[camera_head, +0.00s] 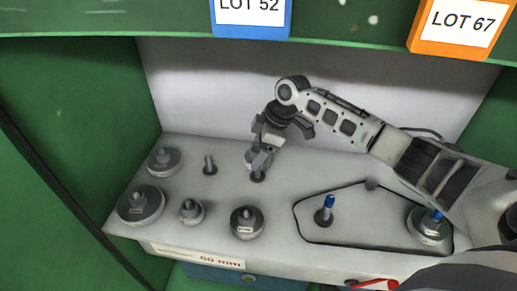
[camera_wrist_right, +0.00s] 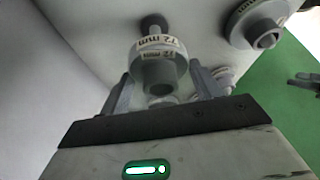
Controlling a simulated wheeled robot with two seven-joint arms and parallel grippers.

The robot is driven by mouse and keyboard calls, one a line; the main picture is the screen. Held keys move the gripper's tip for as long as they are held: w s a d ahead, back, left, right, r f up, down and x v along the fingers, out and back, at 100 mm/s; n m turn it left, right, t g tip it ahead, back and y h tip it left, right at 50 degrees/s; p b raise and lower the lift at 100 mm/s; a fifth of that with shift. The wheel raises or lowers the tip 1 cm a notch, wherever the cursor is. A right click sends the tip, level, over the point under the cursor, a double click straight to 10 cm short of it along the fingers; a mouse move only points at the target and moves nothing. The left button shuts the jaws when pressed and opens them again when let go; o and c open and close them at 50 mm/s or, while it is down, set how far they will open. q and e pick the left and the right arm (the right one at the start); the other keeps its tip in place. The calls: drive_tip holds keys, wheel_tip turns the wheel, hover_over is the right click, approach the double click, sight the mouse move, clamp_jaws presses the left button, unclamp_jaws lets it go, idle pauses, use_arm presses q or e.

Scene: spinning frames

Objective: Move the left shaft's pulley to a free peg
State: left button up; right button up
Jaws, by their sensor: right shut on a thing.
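My right gripper (camera_head: 262,158) is shut on a grey pulley, partly hidden by the fingers in the head view. In the right wrist view this pulley (camera_wrist_right: 158,58) carries a "72 mm" label and sits between the fingertips (camera_wrist_right: 160,92). A dark peg end (camera_wrist_right: 153,22) shows just beyond it; I cannot tell whether they touch. The left shaft (camera_head: 325,212), blue-topped, shows no pulley. The right shaft (camera_head: 437,214) carries a pulley (camera_head: 428,228). A bare peg (camera_head: 210,166) stands left of my gripper.
Several pulleys stand at left and centre: one at the back (camera_head: 164,160), a large one (camera_head: 140,205), a small one (camera_head: 190,212) and one in front (camera_head: 247,223). A dark belt (camera_head: 297,215) loops around both shafts. The front edge has a "60 mm" sign (camera_head: 200,255).

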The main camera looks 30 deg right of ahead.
sight(258, 176)
drive_tip(key=shift+f, duration=0.3)
drive_tip(key=shift+f+b, duration=0.4)
drive_tip(key=shift+f, duration=0.7)
drive_tip(key=shift+f, duration=0.1)
drive_tip(key=shift+f, duration=0.15)
drive_tip(key=shift+f+b, duration=0.6)
drive_tip(key=shift+f, duration=0.3)
drive_tip(key=shift+f, duration=0.15)
drive_tip(key=o, duration=1.4)
drive_tip(key=shift+o, duration=0.2)
